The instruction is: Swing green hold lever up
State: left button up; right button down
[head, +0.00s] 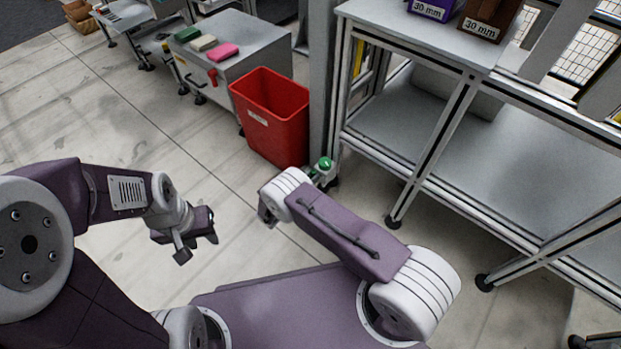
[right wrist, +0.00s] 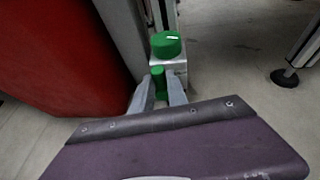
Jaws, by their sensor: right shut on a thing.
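The green hold lever (right wrist: 158,76) shows in the right wrist view as a short green grip between the two grey fingers of my right gripper (right wrist: 158,88), which is shut on it. Just beyond it, a round green knob (right wrist: 167,44) sits on a metal block; it also shows in the head view (head: 325,163) at the foot of the grey post. In the head view my right forearm and wrist hide the lever and most of that gripper. My left gripper (head: 198,248) is open and empty above the bare floor at the left.
A red bin (head: 272,117) stands close beside the post and fills the left of the right wrist view. A grey shelf rack (head: 440,165) is to the right, its foot near the knob. A grey cabinet (head: 225,60) stands behind. Floor at left is clear.

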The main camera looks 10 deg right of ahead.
jog(key=c, duration=1.3)
grip_release()
jog(key=shift+s+a+r+p, duration=0.2)
jog(key=shift+a+r+p, duration=0.05)
jog(key=shift+p, duration=0.1)
jog(key=p+v, duration=0.4)
jog(key=v, duration=0.4)
jog(key=shift+s+p, duration=0.15)
jog(key=shift+p, duration=0.15)
jog(key=shift+a+f, duration=0.1)
jog(key=shift+a, duration=0.05)
